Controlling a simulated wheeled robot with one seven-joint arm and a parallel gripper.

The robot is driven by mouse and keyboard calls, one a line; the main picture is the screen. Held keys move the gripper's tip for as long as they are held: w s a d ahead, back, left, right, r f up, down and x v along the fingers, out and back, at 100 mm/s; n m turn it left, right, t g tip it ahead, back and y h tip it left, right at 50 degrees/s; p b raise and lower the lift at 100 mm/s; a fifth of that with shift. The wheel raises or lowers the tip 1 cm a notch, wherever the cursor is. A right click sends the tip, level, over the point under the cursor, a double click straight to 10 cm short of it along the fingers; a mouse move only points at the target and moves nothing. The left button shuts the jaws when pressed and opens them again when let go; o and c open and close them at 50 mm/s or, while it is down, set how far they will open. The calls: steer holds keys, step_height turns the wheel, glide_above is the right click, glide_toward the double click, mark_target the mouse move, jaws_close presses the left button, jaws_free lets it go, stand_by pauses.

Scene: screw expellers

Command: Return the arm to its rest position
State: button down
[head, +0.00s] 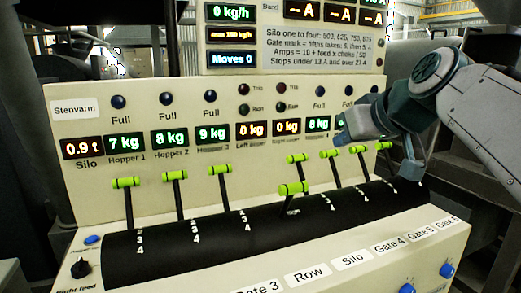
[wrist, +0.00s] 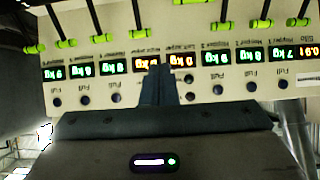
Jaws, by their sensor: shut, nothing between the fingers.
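My gripper (head: 412,172) is at the right of the console in the head view, its fingers pointing down in front of the panel near the right end of the black lever drum. In the wrist view its fingers (wrist: 158,75) are together, with nothing between them. They overlap the upside-down panel displays there. My gripper appears clear of the levers, though the exact gap to the drum cannot be told. My arm reaches in from the right edge and hides part of the panel's right side.
The console (head: 350,230) carries several green-handled levers. One lever (head: 293,188) leans further forward than its neighbours. Blue knobs (head: 446,269) sit on the front at lower right. A taller display box (head: 290,40) stands above. The space before the left levers is free.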

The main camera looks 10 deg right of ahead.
steer(key=s+a+f+m+g+h+p, duration=0.1)
steer(key=s+a+f+g+p, duration=0.2)
steer(key=s+f+p, duration=0.4)
steer(key=s+a+f+m+g+h+p, duration=0.1)
steer(key=s+a+f+g+p, duration=0.3)
steer(key=s+f+p, duration=0.3)
step_height(320, 180, down, 4)
steer(key=shift+s+a+f+m+g+h+p, duration=0.2)
steer(key=shift+s+m+g+h+p, duration=0.2)
steer(key=shift+g, duration=0.2)
